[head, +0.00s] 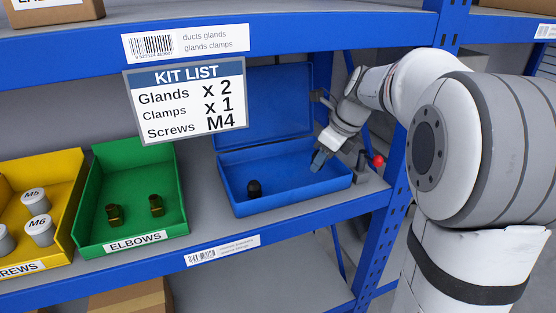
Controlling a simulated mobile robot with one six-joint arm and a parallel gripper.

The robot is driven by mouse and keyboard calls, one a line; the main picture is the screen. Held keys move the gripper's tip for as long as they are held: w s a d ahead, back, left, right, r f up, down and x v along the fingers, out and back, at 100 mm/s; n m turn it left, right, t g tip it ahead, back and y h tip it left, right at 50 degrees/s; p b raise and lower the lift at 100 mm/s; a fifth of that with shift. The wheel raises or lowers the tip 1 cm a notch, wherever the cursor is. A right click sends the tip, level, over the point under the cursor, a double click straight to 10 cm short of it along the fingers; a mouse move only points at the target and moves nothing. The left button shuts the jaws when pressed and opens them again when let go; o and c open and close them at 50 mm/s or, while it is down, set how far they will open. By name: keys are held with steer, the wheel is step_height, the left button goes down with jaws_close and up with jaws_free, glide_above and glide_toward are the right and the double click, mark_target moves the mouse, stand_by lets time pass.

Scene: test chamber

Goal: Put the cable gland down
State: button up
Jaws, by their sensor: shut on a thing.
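My gripper (318,161) reaches down into the right part of an open blue case (300,199) on the shelf. It is shut on the cable gland, which is too small and too covered by the fingers to make out clearly. Another black gland (254,189) stands upright on the case floor at the left, apart from my gripper. The case lid (262,105) stands open at the back. I cannot tell whether the held gland touches the case floor.
A green bin (180,220) labelled ELBOWS holds brass elbows, left of the case. A yellow bin (70,225) holds grey capped M5 and M6 pots. A kit list sign (186,100) hangs in front. A red-knobbed lever (377,160) stands right of the case.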

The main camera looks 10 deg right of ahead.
steer(key=shift+w+f, duration=0.1)
steer(key=shift+w, duration=0.3)
steer(key=b, duration=0.1)
glide_above(245, 180)
steer(key=s+d, duration=0.1)
steer(key=d, duration=0.1)
steer(key=shift+a+m, duration=0.15)
steer(key=shift+m, duration=0.15)
steer(key=f, duration=0.1)
steer(key=f+b, duration=0.1)
steer(key=f, duration=0.1)
steer(key=shift+a+f, duration=0.25)
steer(key=shift+f, duration=0.1)
steer(key=o, duration=1)
steer(key=shift+c, duration=0.2)
